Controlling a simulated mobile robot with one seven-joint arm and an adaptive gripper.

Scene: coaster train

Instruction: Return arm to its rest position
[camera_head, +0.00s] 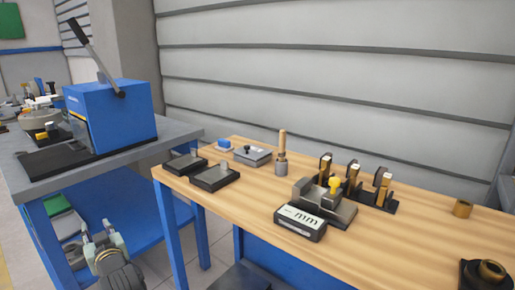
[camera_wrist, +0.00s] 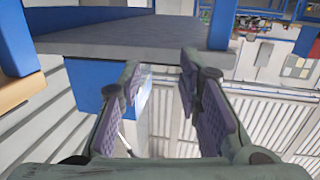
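My gripper (camera_head: 97,230) shows at the lower left of the head view. It is in front of the grey bench (camera_head: 25,183) and to the left of the wooden table (camera_head: 262,200), below the level of the wooden top. In the wrist view my gripper (camera_wrist: 160,75) has its two fingers well apart with purple-grey pads. Nothing is held between them.
A blue press (camera_head: 110,112) with a long lever stands on the grey bench. The wooden table holds two black trays (camera_head: 215,177), a metal block fixture (camera_head: 338,211), a black-and-white gauge box (camera_head: 300,222) and a brass ring (camera_head: 462,208). A blue table leg (camera_head: 172,235) is right of my gripper.

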